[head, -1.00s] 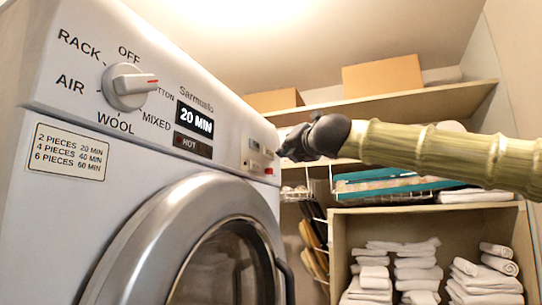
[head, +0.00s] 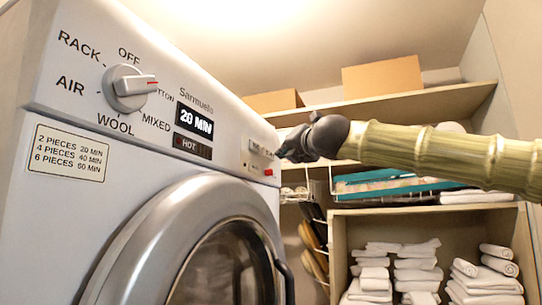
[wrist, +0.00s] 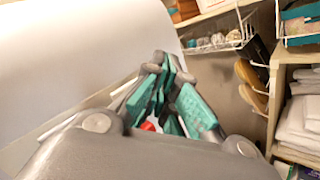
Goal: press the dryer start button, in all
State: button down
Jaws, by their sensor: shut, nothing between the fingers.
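The dryer (head: 60,220) fills the left of the head view. Its dial (head: 130,88) has a red pointer mark, and its display (head: 194,121) reads 20 MIN, with HOT below it. A small control panel (head: 256,147) is at the right end of the front, with a red button (head: 269,172) low on it. My gripper (head: 281,154) is shut and empty, its tips at the panel's right edge; I cannot tell whether they touch. In the wrist view, the teal-padded fingers (wrist: 163,72) are together, and a red spot (wrist: 148,126) shows between them. The start button cannot be singled out.
The round dryer door (head: 120,240) is below the panel. Shelves (head: 400,105) with boxes, a wire basket (head: 390,193) and stacked white towels (head: 415,272) stand behind and to the right of my arm. The space in front of the door is clear.

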jog(key=shift+a, duration=0.15)
dwell(0.4)
jog(key=shift+w+a, duration=0.15)
jog(key=shift+a, duration=0.25)
